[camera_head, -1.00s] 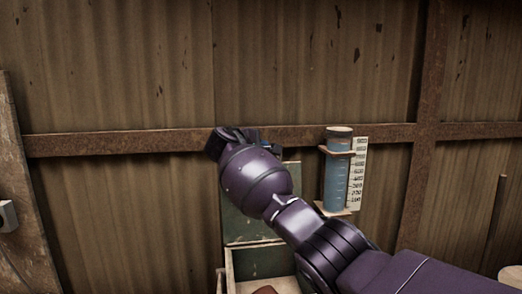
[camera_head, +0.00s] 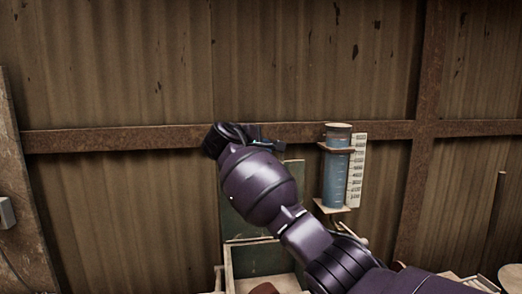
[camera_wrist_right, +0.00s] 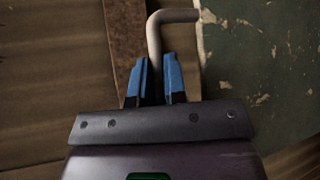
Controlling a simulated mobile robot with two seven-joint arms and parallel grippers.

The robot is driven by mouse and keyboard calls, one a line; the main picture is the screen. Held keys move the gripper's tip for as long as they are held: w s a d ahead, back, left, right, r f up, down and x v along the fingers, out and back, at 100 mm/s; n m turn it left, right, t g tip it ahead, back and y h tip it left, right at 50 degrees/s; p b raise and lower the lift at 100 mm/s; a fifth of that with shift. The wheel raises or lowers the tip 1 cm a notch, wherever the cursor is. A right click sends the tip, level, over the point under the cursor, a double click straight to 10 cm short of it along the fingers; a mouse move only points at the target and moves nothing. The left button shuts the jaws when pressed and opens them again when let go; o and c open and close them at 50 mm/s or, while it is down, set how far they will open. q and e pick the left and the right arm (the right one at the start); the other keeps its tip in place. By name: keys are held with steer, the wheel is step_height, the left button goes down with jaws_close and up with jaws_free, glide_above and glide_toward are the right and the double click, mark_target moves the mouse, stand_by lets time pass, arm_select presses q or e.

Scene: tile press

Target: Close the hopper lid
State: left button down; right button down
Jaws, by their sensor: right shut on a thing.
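The hopper (camera_head: 262,257) is a pale-edged box at the bottom of the head view. Its worn green lid (camera_head: 234,222) stands open and upright behind it, partly hidden by my right arm. In the right wrist view the lid (camera_wrist_right: 265,75) fills the right side. A pale bent handle (camera_wrist_right: 172,16) reaches its edge. My right gripper (camera_wrist_right: 159,78) is shut on the handle, its blue fingers on either side of the bar. In the head view this gripper (camera_head: 240,137) is at the lid's top, its fingertips mostly hidden. My left gripper is not in view.
A blue-filled gauge cylinder (camera_head: 336,178) with a white scale (camera_head: 356,172) hangs on the wall just right of my right arm. A rusty beam (camera_head: 110,138) crosses the corrugated wall behind. A brown object (camera_head: 263,288) shows inside the hopper.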

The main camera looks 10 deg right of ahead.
steer(key=s+f+m+t+h+b, duration=0.1)
steer(key=s+f, duration=0.1)
steer(key=s, duration=1)
steer(key=shift+s+f+m+t, duration=0.3)
steer(key=shift+s+f+t, duration=0.05)
steer(key=shift+f+t, duration=0.05)
steer(key=c, duration=1.2)
jaws_free()
steer(key=shift+o, duration=0.2)
steer(key=b+v, duration=0.1)
steer(key=v, duration=1)
steer(key=shift+b, duration=0.4)
